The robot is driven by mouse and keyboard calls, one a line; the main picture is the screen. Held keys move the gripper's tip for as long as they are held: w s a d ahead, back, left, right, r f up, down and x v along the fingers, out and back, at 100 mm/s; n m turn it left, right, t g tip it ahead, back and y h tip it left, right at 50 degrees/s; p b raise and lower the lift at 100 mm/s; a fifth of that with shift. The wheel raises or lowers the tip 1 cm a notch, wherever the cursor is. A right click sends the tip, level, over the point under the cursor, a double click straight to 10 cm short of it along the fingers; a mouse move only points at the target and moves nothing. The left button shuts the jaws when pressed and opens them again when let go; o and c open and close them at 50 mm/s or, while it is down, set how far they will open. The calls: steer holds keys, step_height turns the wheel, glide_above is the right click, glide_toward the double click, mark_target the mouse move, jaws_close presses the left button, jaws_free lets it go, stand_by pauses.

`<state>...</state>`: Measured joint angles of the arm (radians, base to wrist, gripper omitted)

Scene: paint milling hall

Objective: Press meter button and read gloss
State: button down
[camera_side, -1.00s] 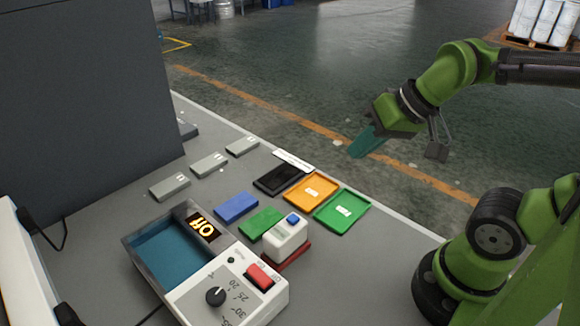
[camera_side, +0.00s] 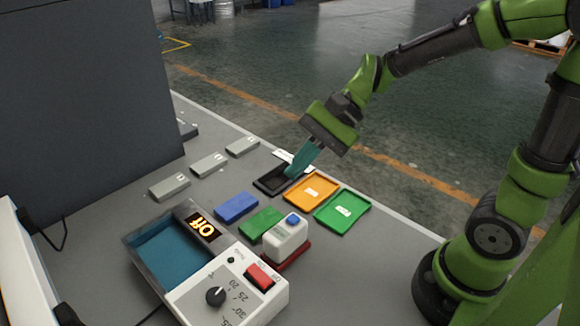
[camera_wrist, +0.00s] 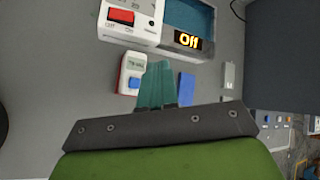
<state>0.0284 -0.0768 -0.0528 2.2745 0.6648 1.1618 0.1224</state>
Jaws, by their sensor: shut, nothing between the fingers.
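The meter (camera_side: 284,241) is a small white box with a blue button (camera_side: 293,219) on top, standing on a red base beside a green panel (camera_side: 262,223). In the wrist view the meter (camera_wrist: 133,68) shows a small screen with dark characters too small to read, and its blue button (camera_wrist: 134,83). My gripper (camera_side: 294,173) has teal fingers, shut and empty, above the black tray (camera_side: 268,184), behind the meter and apart from it. In the wrist view my gripper (camera_wrist: 158,66) points beside the meter and hides part of the table.
A heated bath (camera_side: 232,286) with a red switch, a knob and a lit "Off" display stands in front. Orange (camera_side: 311,190) and green (camera_side: 342,212) trays lie behind the meter. A blue panel (camera_side: 236,207) and several grey blocks lie left. A dark cabinet (camera_side: 85,100) blocks the back left.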

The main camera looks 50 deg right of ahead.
mark_target(298, 216)
steer(key=shift+f, duration=0.1)
steer(key=shift+f, duration=4.35)
steer(key=shift+f, duration=0.4)
steer(key=shift+f, duration=0.45)
steer(key=shift+r, duration=0.9)
steer(key=shift+r, duration=2.5)
